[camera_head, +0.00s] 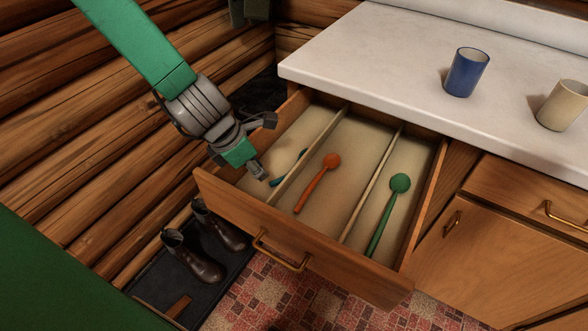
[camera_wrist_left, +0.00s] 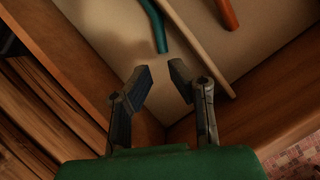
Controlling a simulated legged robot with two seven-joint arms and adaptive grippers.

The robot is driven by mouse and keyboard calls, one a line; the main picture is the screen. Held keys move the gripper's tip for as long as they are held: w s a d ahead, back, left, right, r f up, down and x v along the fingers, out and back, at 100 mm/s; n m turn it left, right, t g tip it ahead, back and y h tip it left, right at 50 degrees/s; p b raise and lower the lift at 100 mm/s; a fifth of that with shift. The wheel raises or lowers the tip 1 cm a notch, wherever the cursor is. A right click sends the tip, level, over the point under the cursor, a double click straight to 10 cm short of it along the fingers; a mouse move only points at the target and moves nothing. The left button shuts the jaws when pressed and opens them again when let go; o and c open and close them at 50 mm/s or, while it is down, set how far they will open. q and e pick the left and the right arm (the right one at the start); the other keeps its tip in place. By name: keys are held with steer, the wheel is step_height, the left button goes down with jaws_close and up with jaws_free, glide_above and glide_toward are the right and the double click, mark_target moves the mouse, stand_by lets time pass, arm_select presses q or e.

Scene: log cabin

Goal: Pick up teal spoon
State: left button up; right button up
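The teal spoon lies in the left compartment of the open drawer; in the head view only a small teal piece of it (camera_head: 303,153) shows by the divider, the rest hidden or shaded. In the left wrist view its teal handle (camera_wrist_left: 156,24) runs from the top edge down to an end just beyond the fingertips. My left gripper (camera_head: 261,172) is over the front of the left compartment. In the wrist view its two fingers (camera_wrist_left: 160,80) are apart with nothing between them. My right gripper is not in view.
An orange spoon (camera_head: 316,182) lies in the middle compartment and a green spoon (camera_head: 388,213) in the right one. The drawer front (camera_head: 300,250) and thin dividers (camera_head: 370,185) bound the space. A blue cup (camera_head: 466,73) and a cream cup (camera_head: 562,105) stand on the counter. Boots (camera_head: 193,257) stand on the floor.

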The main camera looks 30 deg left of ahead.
mark_target(270, 182)
arm_select(q)
steer(key=shift+w+d+f, duration=0.15)
steer(key=shift+d+f, duration=0.15)
steer(key=shift+f, duration=0.2)
steer(key=b+x, duration=0.1)
steer(key=x, duration=0.3)
steer(key=shift+w+f+b, duration=0.1)
steer(key=shift+f+b, duration=0.15)
steer(key=shift+b, duration=0.15)
jaws_close()
